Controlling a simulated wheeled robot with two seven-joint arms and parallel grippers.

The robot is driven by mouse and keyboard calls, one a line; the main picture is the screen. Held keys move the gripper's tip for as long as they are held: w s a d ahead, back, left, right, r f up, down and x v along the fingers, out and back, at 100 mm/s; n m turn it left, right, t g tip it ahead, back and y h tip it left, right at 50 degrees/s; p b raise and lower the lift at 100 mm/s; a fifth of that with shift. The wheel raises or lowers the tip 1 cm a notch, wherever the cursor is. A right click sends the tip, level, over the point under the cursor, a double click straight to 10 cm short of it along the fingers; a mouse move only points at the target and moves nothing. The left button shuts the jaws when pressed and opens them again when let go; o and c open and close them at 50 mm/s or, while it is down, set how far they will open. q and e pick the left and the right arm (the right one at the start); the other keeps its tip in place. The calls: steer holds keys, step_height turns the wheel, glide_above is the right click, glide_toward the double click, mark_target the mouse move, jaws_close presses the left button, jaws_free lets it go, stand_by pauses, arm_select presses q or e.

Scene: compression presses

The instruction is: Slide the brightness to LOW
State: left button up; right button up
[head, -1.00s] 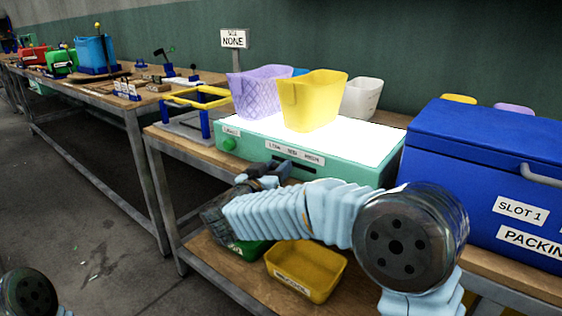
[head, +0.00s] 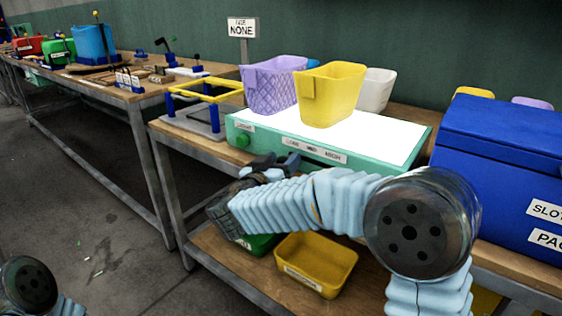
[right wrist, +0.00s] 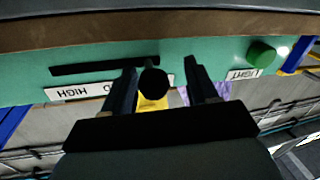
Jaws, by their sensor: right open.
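The teal light box (head: 370,165) has a glowing white top. Its front carries a white label strip (head: 313,151) reading low, med, high, and a green light knob (head: 243,140). In the right wrist view the box front is upside down, with a dark slot (right wrist: 90,67) and a round black slider knob (right wrist: 153,82) near the slot end away from HIGH. My right gripper (right wrist: 160,66) is open, its fingers on either side of the slider knob, which is closer to the left finger. Contact cannot be told. The LOW lettering is hidden there. My left gripper is out of frame.
A purple basket (head: 272,85) and a yellow bin (head: 330,95) stand on the light box. A blue chest (head: 500,150) is to its right and a yellow-topped frame (head: 205,88) to its left. A yellow tray (head: 318,265) sits on the shelf below.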

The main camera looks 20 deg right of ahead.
steer(key=b+v, duration=0.1)
steer(key=v, duration=1.3)
steer(key=shift+d, duration=0.1)
